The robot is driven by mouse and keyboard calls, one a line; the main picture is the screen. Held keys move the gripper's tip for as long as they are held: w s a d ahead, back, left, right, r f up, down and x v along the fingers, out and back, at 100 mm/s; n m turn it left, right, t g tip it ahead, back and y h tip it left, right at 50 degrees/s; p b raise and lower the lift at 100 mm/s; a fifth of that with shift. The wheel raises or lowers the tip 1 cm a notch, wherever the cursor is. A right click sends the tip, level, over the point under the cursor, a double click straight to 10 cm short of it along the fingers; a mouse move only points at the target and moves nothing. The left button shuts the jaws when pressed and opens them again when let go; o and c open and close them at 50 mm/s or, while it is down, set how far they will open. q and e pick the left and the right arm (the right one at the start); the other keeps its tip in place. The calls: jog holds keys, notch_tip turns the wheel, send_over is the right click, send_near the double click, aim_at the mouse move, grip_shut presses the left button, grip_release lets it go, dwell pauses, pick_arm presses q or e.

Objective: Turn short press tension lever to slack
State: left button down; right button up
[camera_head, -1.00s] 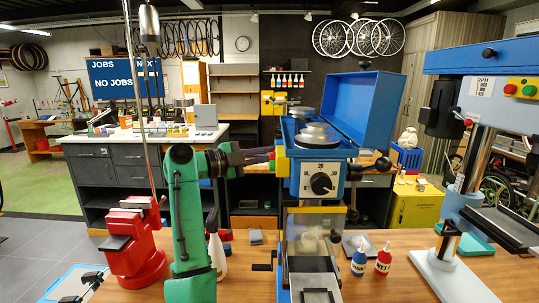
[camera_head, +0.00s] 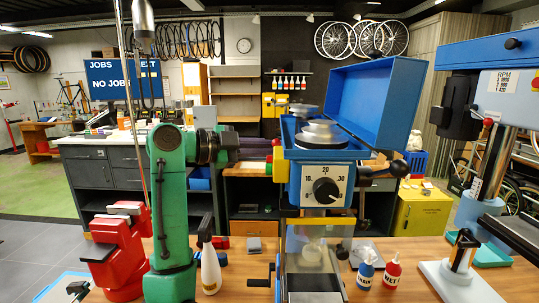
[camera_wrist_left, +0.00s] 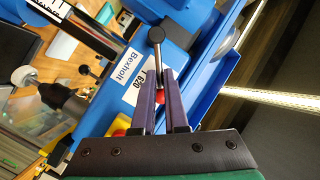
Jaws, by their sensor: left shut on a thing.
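The blue press (camera_head: 325,180) with a round dial stands at the middle of the head view. In the left wrist view its blue body (camera_wrist_left: 180,42) carries a white "Bexholt T 620" label. The short lever (camera_wrist_left: 157,52), a thin metal rod with a dark knob, rises between the fingertips of my left gripper (camera_wrist_left: 158,75). That gripper is shut on the lever, with a red part showing between the fingers. In the head view my left gripper (camera_head: 255,160) is at the press's left side, partly hidden. My right gripper is not in view.
A red vise (camera_head: 118,250) stands on the wooden bench at left. A white bottle (camera_head: 210,268) stands left of the press. A blue bottle (camera_head: 366,272) and a red bottle (camera_head: 392,272) stand to its right. A blue drill press (camera_head: 475,205) is at far right.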

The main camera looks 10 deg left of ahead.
pick_arm(q)
jog(key=shift+w+a+r+n+g+y+p, duration=0.15)
jog(key=shift+w+r+n+g+y+p, duration=0.2)
jog(key=shift+r+n+g+p, duration=0.4)
jog(key=c, duration=0.9)
grip_release()
jog(key=shift+s+f+b, duration=0.1)
jog(key=shift+b, duration=0.2)
jog(key=shift+c, duration=0.2)
jog(key=shift+s, duration=0.2)
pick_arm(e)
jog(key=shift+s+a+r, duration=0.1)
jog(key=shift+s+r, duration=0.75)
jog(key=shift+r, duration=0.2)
